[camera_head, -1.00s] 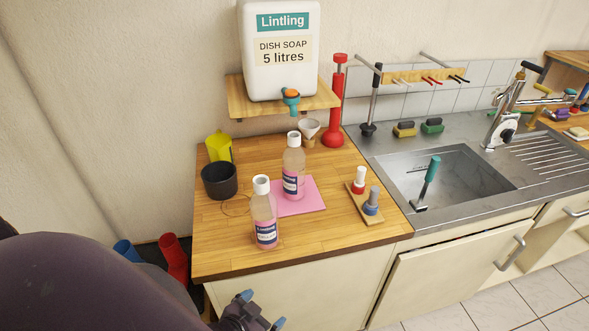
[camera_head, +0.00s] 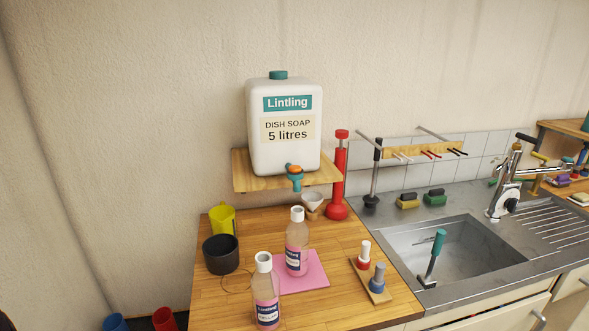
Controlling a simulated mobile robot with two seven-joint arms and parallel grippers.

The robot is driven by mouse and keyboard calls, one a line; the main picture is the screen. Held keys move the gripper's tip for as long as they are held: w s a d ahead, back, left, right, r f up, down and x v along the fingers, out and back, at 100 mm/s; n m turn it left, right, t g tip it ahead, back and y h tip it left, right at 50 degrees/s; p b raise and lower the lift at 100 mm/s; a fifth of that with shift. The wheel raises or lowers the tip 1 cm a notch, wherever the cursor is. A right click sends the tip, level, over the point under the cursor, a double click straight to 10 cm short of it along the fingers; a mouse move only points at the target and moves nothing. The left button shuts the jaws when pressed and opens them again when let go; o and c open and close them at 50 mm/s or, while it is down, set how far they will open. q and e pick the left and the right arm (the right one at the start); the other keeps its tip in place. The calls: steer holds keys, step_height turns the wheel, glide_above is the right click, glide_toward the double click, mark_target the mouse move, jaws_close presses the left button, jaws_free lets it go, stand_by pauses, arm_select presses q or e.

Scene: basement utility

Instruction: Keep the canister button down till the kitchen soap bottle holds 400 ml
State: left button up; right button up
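The white canister (camera_head: 284,151), labelled "Lintling DISH SOAP 5 litres", stands on a small wooden wall shelf (camera_head: 247,181). Its teal tap with an orange button (camera_head: 295,171) hangs over the shelf's front edge. Two clear bottles with white caps and pink liquid stand below on the wooden counter. One bottle (camera_head: 297,240) is on a pink mat (camera_head: 311,278), the other bottle (camera_head: 265,290) is nearer, left of the mat. Neither gripper is in view now.
A black pot (camera_head: 221,255), a yellow jug (camera_head: 222,219) and a white funnel (camera_head: 313,203) stand on the counter. A red pump (camera_head: 338,185) stands right of the shelf. A small board (camera_head: 365,280) holds two bottle tops, left of the sink (camera_head: 455,260).

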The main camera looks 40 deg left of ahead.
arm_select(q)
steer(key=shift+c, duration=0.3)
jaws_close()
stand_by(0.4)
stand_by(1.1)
